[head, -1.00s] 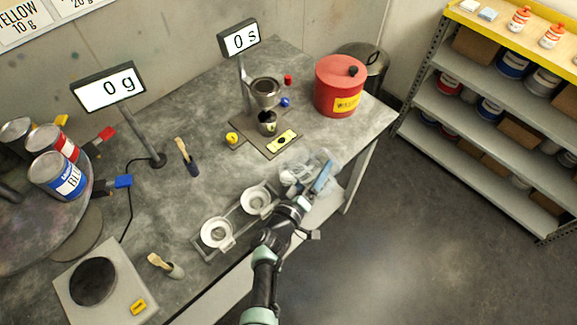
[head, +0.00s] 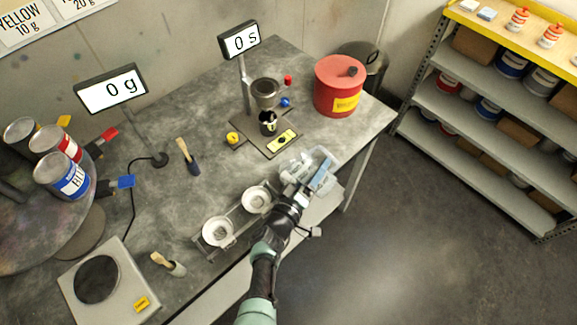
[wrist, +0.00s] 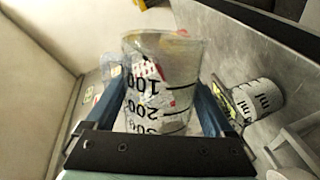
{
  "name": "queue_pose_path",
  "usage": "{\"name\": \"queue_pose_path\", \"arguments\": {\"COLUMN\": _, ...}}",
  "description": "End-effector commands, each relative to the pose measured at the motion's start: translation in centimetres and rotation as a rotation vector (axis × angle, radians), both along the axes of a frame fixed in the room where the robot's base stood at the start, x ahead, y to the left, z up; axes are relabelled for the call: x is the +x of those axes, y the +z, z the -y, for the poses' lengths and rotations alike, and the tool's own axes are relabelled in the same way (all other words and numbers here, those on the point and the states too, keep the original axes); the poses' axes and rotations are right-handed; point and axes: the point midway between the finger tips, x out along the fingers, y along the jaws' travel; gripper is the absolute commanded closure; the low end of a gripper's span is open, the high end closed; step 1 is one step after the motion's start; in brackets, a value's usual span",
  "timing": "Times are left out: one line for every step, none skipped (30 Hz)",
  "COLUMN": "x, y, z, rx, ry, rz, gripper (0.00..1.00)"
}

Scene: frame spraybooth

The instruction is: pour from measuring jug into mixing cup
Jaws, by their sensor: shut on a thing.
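My gripper (head: 304,178) is shut on a clear measuring jug (wrist: 160,85). In the wrist view the jug stands between my two fingers, with its black volume marks facing the camera. It looks empty, though I cannot tell for certain. In the head view the see-through jug (head: 297,166) is over the table's front edge, partly hidden by my gripper. A cup with "ml" marking (wrist: 262,97), likely the mixing cup, is at the right in the wrist view.
A red can (head: 339,87) stands at the back right. A scale (head: 97,281), brushes (head: 188,158) and paint tins (head: 62,176) are at the left. The table's middle is fairly clear.

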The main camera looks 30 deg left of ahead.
Motion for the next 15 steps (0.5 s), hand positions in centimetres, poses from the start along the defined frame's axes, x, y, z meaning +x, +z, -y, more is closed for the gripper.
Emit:
{"name": "queue_pose_path", "arguments": {"x": 0.08, "y": 0.36, "z": -0.08, "rx": -0.016, "ry": 0.0, "rz": 0.0, "gripper": 0.78}}
{"name": "queue_pose_path", "arguments": {"x": 0.08, "y": 0.39, "z": -0.09, "rx": -0.025, "ry": -0.001, "rz": -0.001, "gripper": 0.78}}
{"name": "queue_pose_path", "arguments": {"x": 0.09, "y": 0.38, "z": -0.08, "rx": -0.033, "ry": 0.0, "rz": -0.002, "gripper": 0.78}}
{"name": "queue_pose_path", "arguments": {"x": 0.09, "y": 0.35, "z": -0.07, "rx": -0.035, "ry": -0.001, "rz": -0.003, "gripper": 0.78}}
{"name": "queue_pose_path", "arguments": {"x": 0.08, "y": 0.3, "z": -0.06, "rx": -0.035, "ry": -0.002, "rz": -0.002, "gripper": 0.78}}
{"name": "queue_pose_path", "arguments": {"x": 0.08, "y": 0.28, "z": -0.06, "rx": -0.035, "ry": -0.001, "rz": -0.002, "gripper": 0.78}}
{"name": "queue_pose_path", "arguments": {"x": 0.08, "y": 0.28, "z": -0.06, "rx": -0.035, "ry": -0.001, "rz": -0.002, "gripper": 0.78}}
{"name": "queue_pose_path", "arguments": {"x": 0.08, "y": 0.28, "z": -0.06, "rx": -0.035, "ry": -0.001, "rz": -0.002, "gripper": 0.78}}
{"name": "queue_pose_path", "arguments": {"x": 0.08, "y": 0.27, "z": -0.06, "rx": -0.035, "ry": 0.0, "rz": -0.003, "gripper": 0.78}}
{"name": "queue_pose_path", "arguments": {"x": 0.08, "y": 0.26, "z": -0.05, "rx": -0.035, "ry": 0.0, "rz": -0.003, "gripper": 0.78}}
{"name": "queue_pose_path", "arguments": {"x": 0.08, "y": 0.26, "z": -0.05, "rx": -0.035, "ry": 0.0, "rz": -0.003, "gripper": 0.78}}
{"name": "queue_pose_path", "arguments": {"x": 0.08, "y": 0.25, "z": -0.06, "rx": -0.035, "ry": 0.0, "rz": -0.003, "gripper": 0.78}}
{"name": "queue_pose_path", "arguments": {"x": 0.08, "y": 0.27, "z": -0.06, "rx": -0.035, "ry": 0.0, "rz": -0.003, "gripper": 0.78}}
{"name": "queue_pose_path", "arguments": {"x": 0.07, "y": 0.3, "z": -0.07, "rx": -0.038, "ry": 0.0, "rz": -0.003, "gripper": 0.78}}
{"name": "queue_pose_path", "arguments": {"x": 0.08, "y": 0.39, "z": -0.09, "rx": -0.045, "ry": 0.0, "rz": -0.004, "gripper": 0.78}}
